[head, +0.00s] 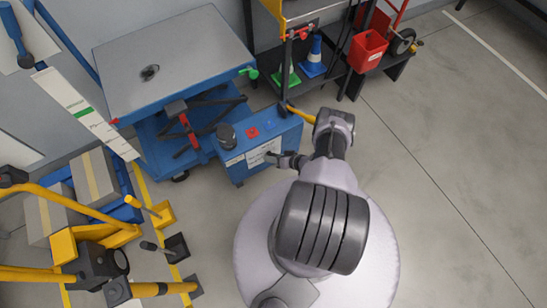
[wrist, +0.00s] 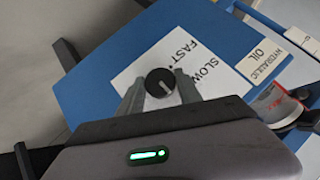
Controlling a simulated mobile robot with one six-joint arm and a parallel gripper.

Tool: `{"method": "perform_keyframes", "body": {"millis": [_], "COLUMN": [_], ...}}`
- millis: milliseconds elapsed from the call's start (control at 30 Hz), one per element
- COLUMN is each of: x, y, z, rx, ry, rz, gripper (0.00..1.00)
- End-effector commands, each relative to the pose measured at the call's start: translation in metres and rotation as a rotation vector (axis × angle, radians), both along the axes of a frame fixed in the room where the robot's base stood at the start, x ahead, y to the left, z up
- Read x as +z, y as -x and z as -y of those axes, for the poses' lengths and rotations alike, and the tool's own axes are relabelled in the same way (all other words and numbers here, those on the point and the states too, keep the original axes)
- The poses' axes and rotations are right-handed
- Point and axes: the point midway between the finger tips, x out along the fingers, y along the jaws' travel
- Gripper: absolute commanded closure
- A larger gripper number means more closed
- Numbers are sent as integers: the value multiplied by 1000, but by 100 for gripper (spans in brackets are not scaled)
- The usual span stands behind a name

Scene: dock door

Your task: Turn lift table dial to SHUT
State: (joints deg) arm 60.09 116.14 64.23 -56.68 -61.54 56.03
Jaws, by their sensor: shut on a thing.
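The lift table (head: 175,60) stands at the upper left in the head view, with a grey top and blue frame. Its blue control box (head: 237,172) is in front. In the wrist view the round black dial (wrist: 160,82) with a short white mark sits on a white plate (wrist: 125,79). The words FAST and SLOW show beside it; no SHUT mark is readable. The white mark points toward the lower right of the picture. My gripper (wrist: 160,89) is shut on the dial, one finger on each side. In the head view my gripper (head: 283,160) is at the box's front face.
A HYDRAULIC OIL label (wrist: 262,60) and a round fitting (wrist: 282,108) are right of the dial. The box top carries a red button (head: 252,132) and black cap (head: 227,132). A cart with a red bucket (head: 368,50) stands behind. Floor at right is clear.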

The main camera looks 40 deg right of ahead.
Motion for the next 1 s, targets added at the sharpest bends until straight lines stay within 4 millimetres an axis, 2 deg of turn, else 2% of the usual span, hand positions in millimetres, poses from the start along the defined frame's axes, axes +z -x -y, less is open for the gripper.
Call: {"method": "perform_keyframes", "body": {"millis": [300, 333, 433, 767, 867, 1000], "x": [0, 0, 0, 2, 12, 39], "y": [0, 0, 0, 2, 12, 42], "z": [0, 0, 0, 1, 4, 12], "rx": [-1, -1, -1, -1, -2, -7], "ry": [-2, -2, -2, -1, -1, -1], "rz": [0, 0, 0, 0, 0, 0], "gripper": [99, 57, 38, 38, 38, 38]}}
